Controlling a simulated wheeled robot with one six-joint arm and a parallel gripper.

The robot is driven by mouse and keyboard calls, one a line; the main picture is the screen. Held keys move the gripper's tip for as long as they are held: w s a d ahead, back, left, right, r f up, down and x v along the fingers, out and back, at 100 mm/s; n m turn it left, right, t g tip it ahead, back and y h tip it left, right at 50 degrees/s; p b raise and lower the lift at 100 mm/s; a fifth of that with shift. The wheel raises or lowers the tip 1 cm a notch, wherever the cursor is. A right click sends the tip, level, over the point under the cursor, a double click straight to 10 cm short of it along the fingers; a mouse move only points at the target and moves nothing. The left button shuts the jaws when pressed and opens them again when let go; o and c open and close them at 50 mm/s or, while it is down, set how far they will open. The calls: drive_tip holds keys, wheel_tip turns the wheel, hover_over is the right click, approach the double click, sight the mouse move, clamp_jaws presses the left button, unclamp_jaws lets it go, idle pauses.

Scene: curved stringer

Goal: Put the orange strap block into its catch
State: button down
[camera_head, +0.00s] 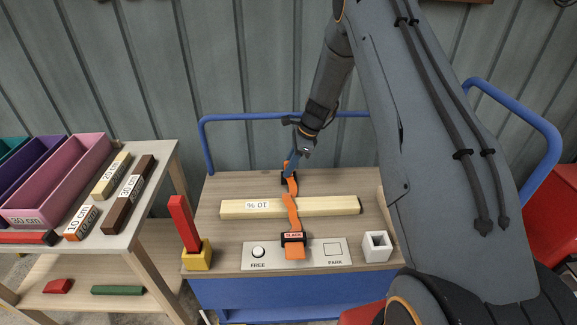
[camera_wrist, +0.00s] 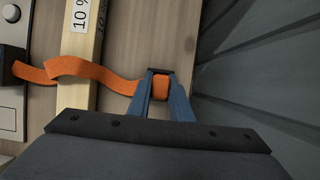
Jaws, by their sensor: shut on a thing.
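My gripper also shows in the head view (camera_head: 291,165), pointing down. The black catch (camera_head: 289,178) is right at the fingertips; a dark edge of it (camera_wrist: 158,70) shows beside the block in the wrist view. I cannot tell whether the block is inside the catch.
The pale beam (camera_head: 330,206) lies across the cart top. A panel (camera_head: 316,253) with a knob at "FREE" and a square at "PARK" is in front. A red post in a yellow base (camera_head: 197,255) and a white socket (camera_head: 376,247) flank it. A shelf with bins stands left.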

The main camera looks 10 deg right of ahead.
drive_tip(key=shift+f, duration=0.15)
drive_tip(key=c, duration=1.6)
unclamp_jaws()
drive_tip(key=shift+w+d+r, duration=0.1)
drive_tip(key=shift+r, duration=0.35)
drive_tip(key=d+b, duration=0.1)
drive_tip(key=d, duration=0.3)
drive_tip(key=s+d, duration=0.1)
drive_tip(key=d, duration=0.3)
drive_tip(key=s+d+b, duration=0.1)
drive_tip(key=d, duration=0.3)
drive_tip(key=shift+s+r+b, duration=0.25)
drive_tip(key=shift+r+b, duration=0.05)
